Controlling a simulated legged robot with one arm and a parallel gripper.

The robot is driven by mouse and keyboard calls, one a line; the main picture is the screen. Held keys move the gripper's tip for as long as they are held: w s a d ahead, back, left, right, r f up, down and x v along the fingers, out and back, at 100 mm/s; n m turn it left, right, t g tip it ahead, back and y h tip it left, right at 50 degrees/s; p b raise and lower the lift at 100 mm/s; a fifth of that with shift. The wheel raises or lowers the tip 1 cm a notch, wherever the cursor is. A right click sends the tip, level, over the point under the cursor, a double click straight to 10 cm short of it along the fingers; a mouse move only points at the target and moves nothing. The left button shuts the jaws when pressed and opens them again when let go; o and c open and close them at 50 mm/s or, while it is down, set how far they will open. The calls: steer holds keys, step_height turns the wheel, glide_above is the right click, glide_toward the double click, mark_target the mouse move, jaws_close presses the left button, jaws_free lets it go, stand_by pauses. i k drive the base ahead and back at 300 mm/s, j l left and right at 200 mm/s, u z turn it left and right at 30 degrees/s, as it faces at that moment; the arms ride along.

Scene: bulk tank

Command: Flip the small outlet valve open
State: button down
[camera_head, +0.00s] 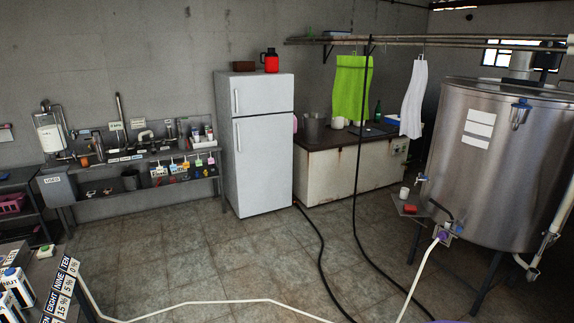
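The steel bulk tank (487,165) stands on dark legs at the right. A small tap-like valve (421,180) with a bluish part sticks out of its left side, above a small side table. A lower outlet fitting (446,232) with blue and purple parts sits near the tank's bottom, where a white hose joins it. I take the upper tap to be the small outlet valve; its handle is too small to tell open from shut. My gripper is not in view.
The side table (411,207) holds a white cup (404,193) and a red item. A white hose (415,285) and black hoses (318,245) lie across the tiled floor. A fridge (262,145) and counter (345,178) stand behind. The floor left of centre is mostly clear.

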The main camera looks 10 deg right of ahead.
mark_target(440, 206)
steer(key=i+z, duration=0.15)
steer(key=i, duration=0.3)
steer(key=i+j+z, duration=0.15)
steer(key=i, duration=0.3)
steer(key=i+j+z, duration=0.15)
steer(key=i, duration=0.25)
steer(key=i+j+z, duration=0.15)
steer(key=i+j, duration=0.15)
steer(key=i, duration=0.15)
steer(key=i+l+z, duration=0.15)
steer(key=i+z, duration=1)
steer(key=i+u, duration=0.2)
steer(key=i, duration=0.2)
steer(key=i+l+u, duration=0.15)
steer(key=i, duration=0.2)
steer(key=i+l+u, duration=0.2)
steer(key=i, duration=0.15)
